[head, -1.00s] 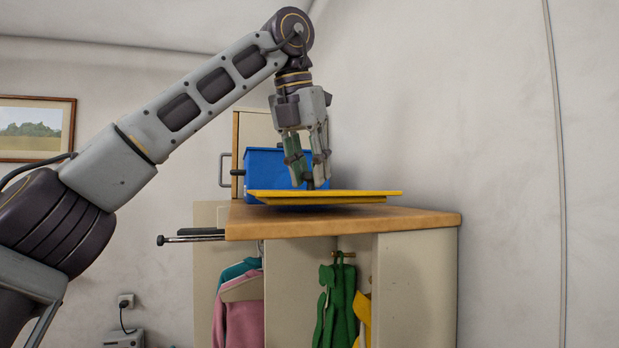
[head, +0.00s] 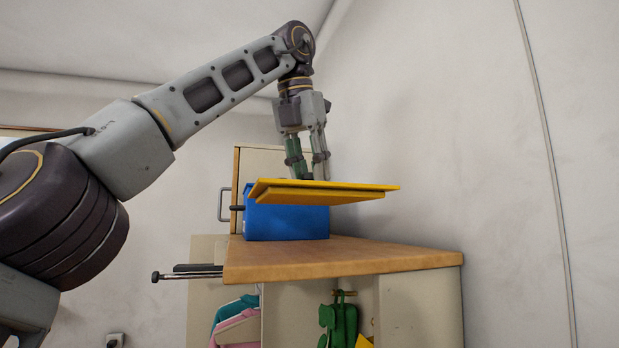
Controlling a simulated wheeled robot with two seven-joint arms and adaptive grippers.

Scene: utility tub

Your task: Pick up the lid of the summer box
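The yellow lid (head: 325,190) is in the air above the wooden cabinet top, roughly level and slightly tilted. My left gripper (head: 306,171) points down at the lid's upper side, with its fingertips close together there. The lid hangs from it, though the grip point on top is hidden by the lid's edge. The blue box (head: 288,222) stands on the cabinet top behind the lid, its upper part partly covered by the lid. My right gripper is not in view.
The cabinet top (head: 350,257) is clear in front and to the right of the box. A cabinet door with a handle (head: 224,205) stands behind. A dark rod (head: 187,275) sticks out at the left edge. Clothes (head: 338,320) hang below. A wall is on the right.

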